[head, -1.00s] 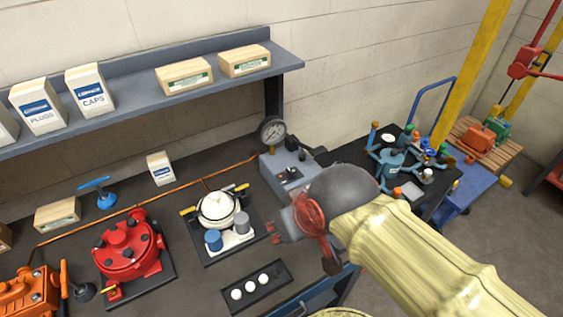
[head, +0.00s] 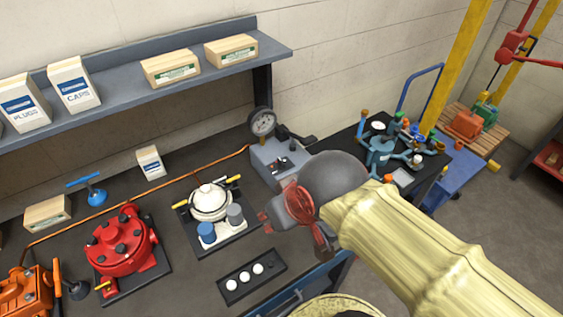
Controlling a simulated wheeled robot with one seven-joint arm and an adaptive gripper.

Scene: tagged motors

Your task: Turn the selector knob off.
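A grey box (head: 262,160) with a round dial gauge (head: 263,122) on top stands at the back right of the bench, in the head view. A small dark knob-like part (head: 280,166) sits on a light plate on its face. It is too small to tell which way it points. My gripper (head: 266,222), grey with red parts, is in front of the box and below it in the picture, over the bench's right end, apart from the knob. Its fingers are small and partly hidden, so I cannot tell whether they are open. My arm covers the box's lower right surroundings.
On the bench are a white round motor (head: 210,200) with blue and grey cylinders, a red motor (head: 119,246), an orange machine (head: 27,292) and a black tray (head: 268,285) with white balls. A shelf (head: 200,80) overhangs the back. A cluttered cart (head: 352,146) stands right.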

